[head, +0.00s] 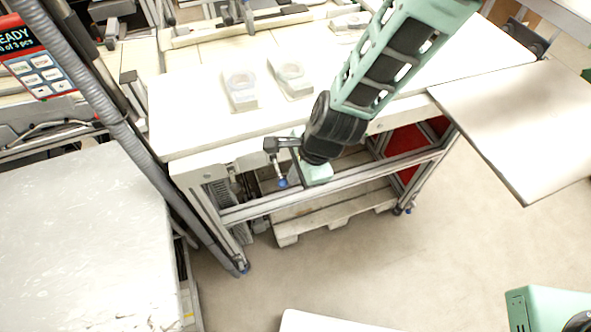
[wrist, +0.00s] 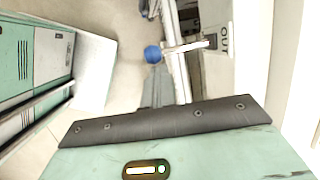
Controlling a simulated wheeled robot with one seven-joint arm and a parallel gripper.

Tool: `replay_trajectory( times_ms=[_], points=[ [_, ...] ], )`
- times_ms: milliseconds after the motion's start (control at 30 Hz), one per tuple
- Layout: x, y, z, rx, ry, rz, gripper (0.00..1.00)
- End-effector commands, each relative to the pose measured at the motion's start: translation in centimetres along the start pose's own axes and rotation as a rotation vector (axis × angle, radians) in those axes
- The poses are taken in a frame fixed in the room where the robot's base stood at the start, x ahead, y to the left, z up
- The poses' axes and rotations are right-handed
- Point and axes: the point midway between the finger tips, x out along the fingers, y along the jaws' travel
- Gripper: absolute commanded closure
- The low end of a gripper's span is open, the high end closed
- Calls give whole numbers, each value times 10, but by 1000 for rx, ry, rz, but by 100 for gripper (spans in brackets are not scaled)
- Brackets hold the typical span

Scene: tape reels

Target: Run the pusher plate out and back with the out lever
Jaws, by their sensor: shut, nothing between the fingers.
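The out lever shows in the wrist view as a pale rod (wrist: 185,47) ending in a blue ball knob (wrist: 152,53), beside a plate marked OUT (wrist: 224,38). In the head view the blue knob (head: 282,183) hangs below the front edge of the white table. My gripper (wrist: 154,82) is shut and empty, its grey fingertips just short of the knob in the wrist picture. Whether they touch it I cannot tell. In the head view my mint gripper body (head: 316,173) is right of the knob, and the fingers are hard to make out. I cannot pick out the pusher plate.
The white table (head: 195,125) carries two pale holders (head: 241,90) (head: 291,77) near its left part. A metal frame rail (head: 345,178) runs below its front, with a pallet (head: 340,214) underneath. A side board (head: 520,120) juts out at right. Floor in front is open.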

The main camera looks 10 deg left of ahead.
Motion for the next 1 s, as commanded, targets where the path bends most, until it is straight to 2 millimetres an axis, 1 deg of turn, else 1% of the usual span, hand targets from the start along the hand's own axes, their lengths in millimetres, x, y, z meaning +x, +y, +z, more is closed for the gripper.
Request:
replay_trajectory(
  times_ms=[33, 733, 1000],
  points=[
    [-2, 1, 3, -1, -3, 10, 100],
    [-6, -1, 5, 30, -4, 124, 100],
    [-7, -1, 5, 32, -4, 125, 100]
  ],
)
